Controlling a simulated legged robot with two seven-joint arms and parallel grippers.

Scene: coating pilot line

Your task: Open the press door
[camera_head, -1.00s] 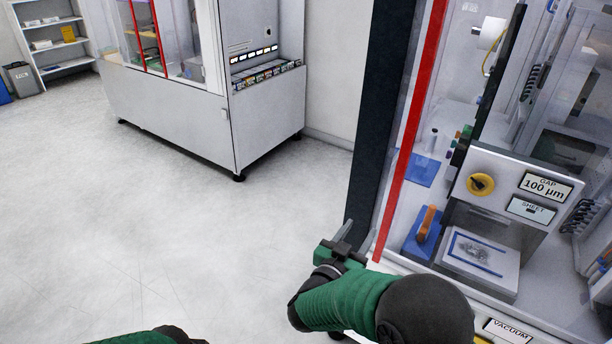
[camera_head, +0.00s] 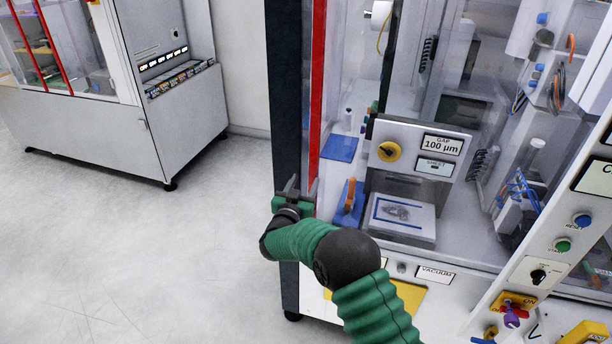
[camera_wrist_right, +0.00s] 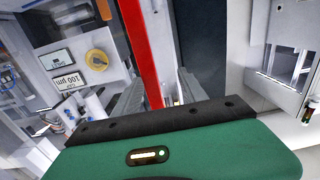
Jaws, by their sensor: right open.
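The press door looks to be the clear panel of the cabinet at the right, with a vertical red strip (camera_head: 318,90) on its edge beside a dark post (camera_head: 286,100). It appears closed. My right gripper (camera_head: 300,186) is open at the lower part of this strip. In the right wrist view the red strip (camera_wrist_right: 141,50) runs down between the two spread fingers (camera_wrist_right: 158,100); I cannot tell whether they touch it. My left gripper is not in view.
Behind the clear front are a box with a yellow knob (camera_head: 389,151), an orange-handled blue block (camera_head: 349,200) and a white plate (camera_head: 400,222). A control panel (camera_head: 548,262) stands at the right. Another cabinet (camera_head: 95,130) stands at the left. The floor (camera_head: 110,250) between is clear.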

